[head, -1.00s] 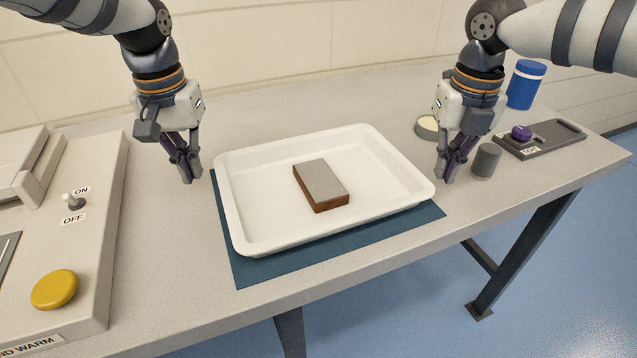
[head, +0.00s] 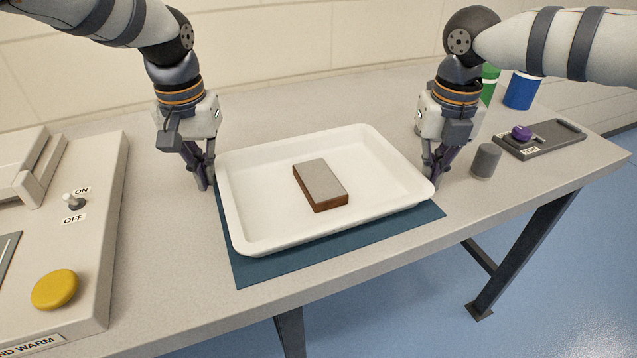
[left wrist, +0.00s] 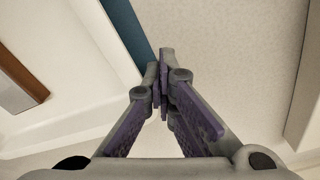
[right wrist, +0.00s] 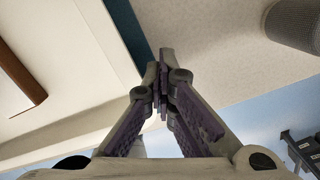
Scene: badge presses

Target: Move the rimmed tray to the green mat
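The white rimmed tray (head: 275,232) lies on a dark blue mat (head: 290,262) on the table. A brown block with a grey top (head: 321,185) lies inside it. My left gripper (head: 207,184) is shut and empty, low beside the tray's left end. My right gripper (head: 431,178) is shut and empty, close beside the right end. In the left wrist view (left wrist: 160,80) and the right wrist view (right wrist: 160,80) the fingertips meet just outside the rim. I cannot tell whether they touch it. No green mat is in view.
A machine with an ON/OFF switch (head: 73,201) and a yellow button (head: 55,290) stands at the left. At the right are a grey cylinder (head: 486,161), a dark holder with a purple knob (head: 521,132), a blue container (head: 522,92) and a green container (head: 489,84).

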